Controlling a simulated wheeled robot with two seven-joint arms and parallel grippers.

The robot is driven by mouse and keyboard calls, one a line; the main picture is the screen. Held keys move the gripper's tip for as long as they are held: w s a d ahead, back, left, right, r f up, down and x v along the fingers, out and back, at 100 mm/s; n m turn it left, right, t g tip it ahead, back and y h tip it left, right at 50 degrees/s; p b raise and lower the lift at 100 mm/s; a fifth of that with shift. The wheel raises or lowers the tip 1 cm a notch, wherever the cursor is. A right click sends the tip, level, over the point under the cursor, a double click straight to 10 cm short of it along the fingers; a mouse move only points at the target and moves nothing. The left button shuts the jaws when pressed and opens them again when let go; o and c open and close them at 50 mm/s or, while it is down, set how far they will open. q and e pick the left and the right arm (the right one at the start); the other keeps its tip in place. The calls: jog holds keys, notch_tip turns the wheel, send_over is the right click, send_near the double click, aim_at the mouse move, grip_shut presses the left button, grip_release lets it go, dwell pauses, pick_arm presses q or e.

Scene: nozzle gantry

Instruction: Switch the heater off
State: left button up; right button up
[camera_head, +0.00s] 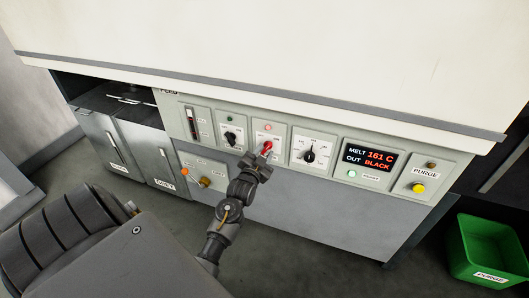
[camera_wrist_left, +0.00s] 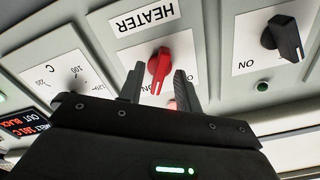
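The heater switch is a red knob on a white plate marked HEATER, seen in the left wrist view (camera_wrist_left: 160,68) and on the panel in the head view (camera_head: 267,147). A red lamp (camera_head: 268,127) on the same plate looks lit; in the wrist view it is partly hidden behind my gripper. My left gripper (camera_head: 260,160) is at the knob. In the wrist view its two fingers (camera_wrist_left: 158,80) stand on either side of the knob, with a gap showing on each side. Which position the knob points to is hard to read. My right gripper is out of view.
Left of the heater plate is a black switch (camera_head: 230,138) with a green lamp; right is a black dial (camera_head: 309,155). The display (camera_head: 370,158) reads MELT 161 C, OUT BLACK. A yellow PURGE button (camera_head: 418,188) sits at the right. A green bin (camera_head: 490,245) stands on the floor.

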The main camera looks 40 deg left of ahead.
pick_arm(q)
jog(key=shift+w+a, duration=0.15)
jog(key=shift+w, duration=0.3)
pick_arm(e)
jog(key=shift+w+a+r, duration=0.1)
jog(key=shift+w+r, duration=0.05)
pick_arm(q)
jog(key=shift+c, duration=0.2)
grip_shut()
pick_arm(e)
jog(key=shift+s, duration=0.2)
